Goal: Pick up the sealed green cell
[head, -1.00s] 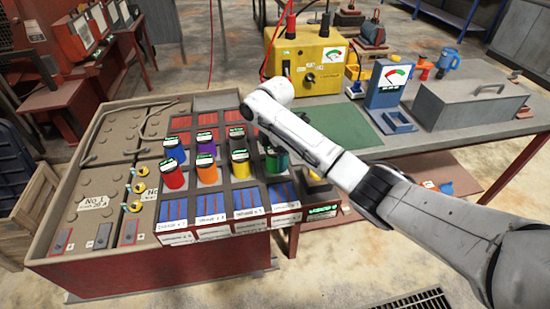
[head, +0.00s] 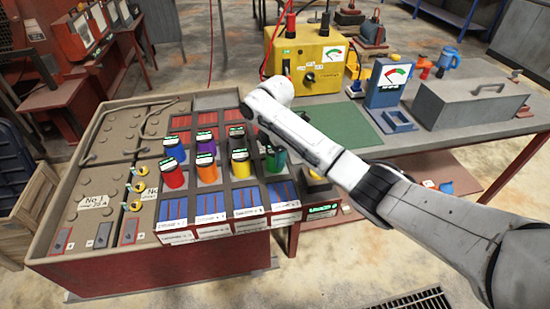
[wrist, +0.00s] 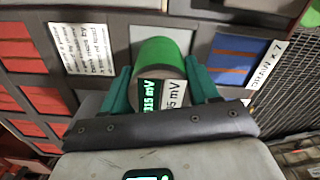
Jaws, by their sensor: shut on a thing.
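The green cell (head: 277,160) stands at the right end of the front row of coloured cells in the rack, partly hidden under my arm. In the wrist view the green cell (wrist: 165,50) shows its curved green side and a pale top with a lit mV readout and a white mV label. My gripper (wrist: 158,67) has one teal finger on each side of the cell and is shut on it. I cannot tell whether the cell is lifted off its seat.
Red (head: 172,175), orange (head: 206,169) and yellow (head: 240,164) cells stand to the left; blue (head: 174,149), purple (head: 205,144) and dark (head: 237,138) ones are behind. A workbench (head: 440,143) with a yellow meter box (head: 305,63) lies beyond my arm.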

